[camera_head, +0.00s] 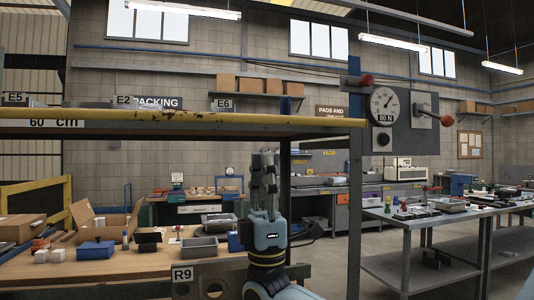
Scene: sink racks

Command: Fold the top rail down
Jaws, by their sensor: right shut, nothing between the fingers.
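A worn yellow top rail (215,123) runs across the front of the rack's upper shelf, level, from the left edge to the grey post (355,200). My right gripper (264,158) points upward, shut and empty. In the picture its fingertips are below the rail, towards its right end; I cannot tell how far apart they are in depth. A red knob (366,80) sits by the blue top of the post. My left gripper is not in view.
A lower shelf holds an open cardboard box (105,222), a grey bin (199,247) and small blocks. A gauge panel (402,120) marked 80 N, with a lever, stands right of the post. A metal table (395,225) with parts is at right.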

